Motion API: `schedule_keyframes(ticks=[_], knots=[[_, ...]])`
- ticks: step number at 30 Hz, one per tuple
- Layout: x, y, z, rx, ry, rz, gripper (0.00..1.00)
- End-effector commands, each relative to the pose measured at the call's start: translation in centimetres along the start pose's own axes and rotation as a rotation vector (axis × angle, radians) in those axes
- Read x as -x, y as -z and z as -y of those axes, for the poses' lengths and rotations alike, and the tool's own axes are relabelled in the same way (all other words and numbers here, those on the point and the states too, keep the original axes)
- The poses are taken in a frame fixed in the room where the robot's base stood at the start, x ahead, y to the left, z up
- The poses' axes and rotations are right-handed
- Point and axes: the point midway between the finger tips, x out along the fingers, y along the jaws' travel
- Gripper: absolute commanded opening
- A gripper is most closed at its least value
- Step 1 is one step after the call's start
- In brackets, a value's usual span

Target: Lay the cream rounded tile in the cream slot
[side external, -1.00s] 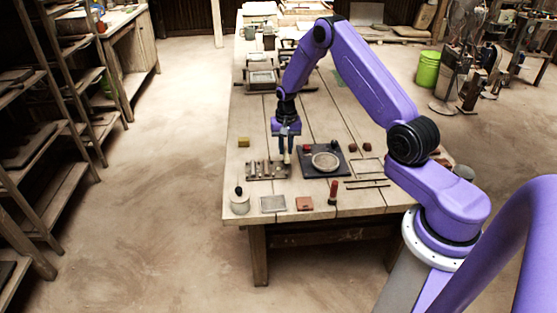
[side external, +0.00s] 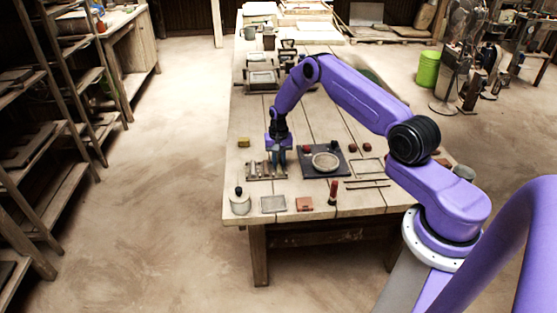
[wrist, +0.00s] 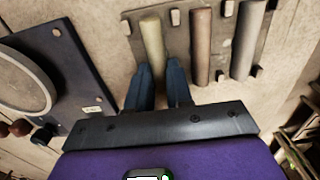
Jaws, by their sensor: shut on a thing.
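The cream rounded tile (wrist: 153,42) is a pale, long rounded bar in the wrist view. My gripper (wrist: 158,72) is shut on it, with a blue finger on each side of its near part. The tile is over the end of the peg rack (wrist: 177,28) nearest the dark plate. Whether it touches the rack or hangs just above it I cannot tell. In the side view my gripper (side external: 277,160) is low over the right end of the rack (side external: 266,178) and mostly hides the tile.
A brown bar (wrist: 201,45) and a grey bar (wrist: 247,40) lie on the rack beside the cream tile, between small pegs. The dark plate with a round dish (side external: 326,161) is close to the right. A yellow block (side external: 244,142) stands behind the rack.

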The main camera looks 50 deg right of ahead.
Motion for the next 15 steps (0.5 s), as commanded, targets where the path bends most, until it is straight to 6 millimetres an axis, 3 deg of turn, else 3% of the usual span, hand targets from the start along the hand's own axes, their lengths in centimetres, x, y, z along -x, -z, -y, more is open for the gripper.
schedule_keyframes(ticks=[9,10,12,15], knots=[[-0.23,0.03,0.05,0.001,0.001,-0.001,0.0],[-0.25,0.03,0.05,0.001,0.001,-0.001,0.24],[-0.21,0.04,0.06,0.001,0.001,-0.002,0.46],[-0.21,0.03,0.05,0.001,0.001,-0.002,0.46]])
